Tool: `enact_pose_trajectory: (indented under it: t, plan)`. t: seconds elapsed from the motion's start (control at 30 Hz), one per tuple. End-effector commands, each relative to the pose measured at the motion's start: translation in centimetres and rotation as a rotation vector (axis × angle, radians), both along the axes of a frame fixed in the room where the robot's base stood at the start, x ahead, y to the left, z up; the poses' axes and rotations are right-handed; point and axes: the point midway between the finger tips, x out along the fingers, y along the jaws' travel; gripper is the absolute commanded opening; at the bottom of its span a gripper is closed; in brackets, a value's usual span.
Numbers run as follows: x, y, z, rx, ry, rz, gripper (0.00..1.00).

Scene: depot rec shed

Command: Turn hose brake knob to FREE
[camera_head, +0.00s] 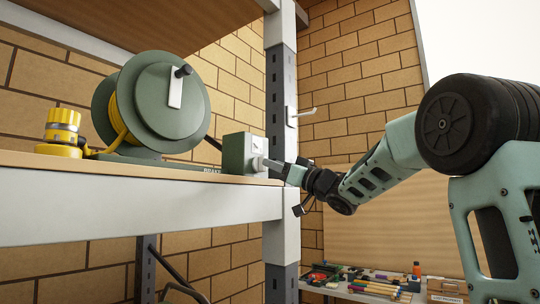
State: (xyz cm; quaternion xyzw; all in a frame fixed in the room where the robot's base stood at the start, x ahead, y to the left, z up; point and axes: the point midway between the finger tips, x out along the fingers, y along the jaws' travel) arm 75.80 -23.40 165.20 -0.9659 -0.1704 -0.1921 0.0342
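The hose reel (160,105) stands on the wooden shelf, with a green drum, a crank handle and yellow hose wound behind the drum face. To its right is a small grey-green brake box (236,154) near the shelf's right end. A small pale part (257,145) shows on the box's right side. My gripper (266,163) reaches in from the right, with its tip at that side of the box. The knob and the fingertips are too small and overlapped to tell contact, knob setting or finger opening.
A yellow hose fitting (62,128) sits on the shelf (140,215) at the left. A grey upright post (281,90) with a hook (305,112) stands just behind my gripper. A lower bench (345,292) holds several tools and an orange-capped bottle (416,270).

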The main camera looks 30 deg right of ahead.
Motion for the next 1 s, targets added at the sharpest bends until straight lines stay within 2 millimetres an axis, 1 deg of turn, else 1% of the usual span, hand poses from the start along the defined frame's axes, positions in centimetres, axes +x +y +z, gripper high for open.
enact_pose_trajectory:
  t: [0.03, 0.2, 0.33, 0.57, 0.6, 0.7, 1.0]
  plan:
    - [0.7, 0.2, 0.6, 0.000, 0.001, 0.001, 0.35]
    - [2.0, 0.7, 1.0, 0.001, 0.000, 0.000, 0.35]
    - [2.3, 0.8, 1.0, 0.000, 0.000, -0.001, 0.35]
    - [2.3, 0.8, 1.0, -0.001, 0.000, -0.001, 0.35]
    - [2.3, 0.8, 1.0, -0.001, 0.000, -0.001, 0.24]
    - [2.3, 0.8, 1.0, -0.001, 0.000, -0.001, 0.00]
    - [2.3, 0.8, 0.9, -0.015, -0.005, -0.001, 0.00]
